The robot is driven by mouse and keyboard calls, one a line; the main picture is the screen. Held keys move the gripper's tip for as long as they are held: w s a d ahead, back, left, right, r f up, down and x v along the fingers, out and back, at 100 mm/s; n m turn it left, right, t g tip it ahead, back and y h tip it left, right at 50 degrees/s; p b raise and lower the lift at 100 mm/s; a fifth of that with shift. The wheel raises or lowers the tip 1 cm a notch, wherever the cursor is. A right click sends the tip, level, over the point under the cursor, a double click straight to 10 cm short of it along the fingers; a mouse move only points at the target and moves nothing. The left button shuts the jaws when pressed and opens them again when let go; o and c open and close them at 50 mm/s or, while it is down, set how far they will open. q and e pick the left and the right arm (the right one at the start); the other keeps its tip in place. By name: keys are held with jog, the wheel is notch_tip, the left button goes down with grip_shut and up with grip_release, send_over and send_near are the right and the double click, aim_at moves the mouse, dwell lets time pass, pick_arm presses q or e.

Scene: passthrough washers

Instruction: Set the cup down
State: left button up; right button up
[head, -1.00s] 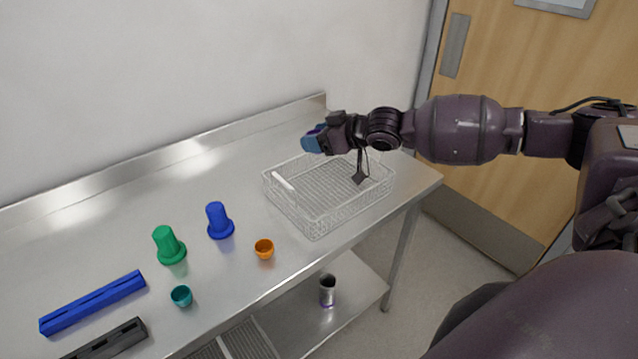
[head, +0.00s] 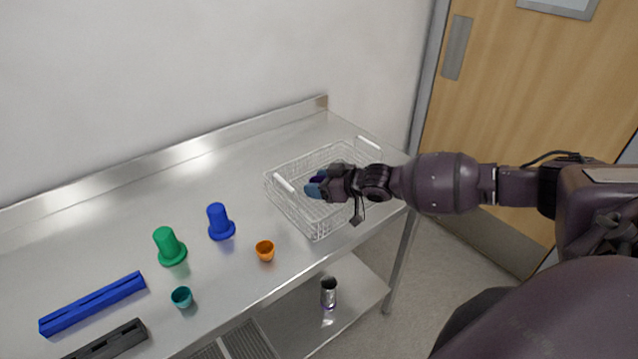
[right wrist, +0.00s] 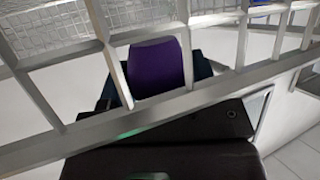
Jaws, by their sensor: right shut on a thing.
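My right gripper (head: 317,188) is shut on a purple cup (head: 319,179), of which only a small part shows between the bluish fingertips in the head view. The purple cup also shows in the right wrist view (right wrist: 157,68), behind pale bars of the basket. In the head view the gripper is over the near part of the wire basket (head: 290,206), low at its rim. I cannot tell whether the cup touches the basket floor. My left gripper is not in view.
On the steel table stand a green cup (head: 168,245), a blue cup (head: 219,221), an orange cup (head: 265,250) and a teal cup (head: 181,297). A blue rack (head: 92,304) and a black rack (head: 108,342) lie at left. A metal cup (head: 328,291) stands on the lower shelf.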

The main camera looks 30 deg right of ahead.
jog(key=shift+f, duration=0.6)
jog(key=o, duration=0.9)
jog(key=shift+r, duration=0.1)
jog(key=shift+r, duration=0.55)
jog(key=v, duration=1.2)
jog(key=s+a+f+m+h, duration=0.1)
jog(key=s+a+f+h, duration=0.1)
jog(key=s+a+f, duration=0.2)
jog(key=s+a+f+m+h, duration=0.2)
jog(key=s+a+f, duration=0.3)
jog(key=s+f, duration=0.3)
jog(key=s+a+f+m+h, duration=0.1)
jog(key=s+a+f+h, duration=0.1)
jog(key=s+a+f, duration=0.3)
jog(key=shift+s+f, duration=0.45)
jog(key=shift+f, duration=0.3)
jog(key=shift+s+f, duration=0.4)
jog(key=shift+f, duration=0.35)
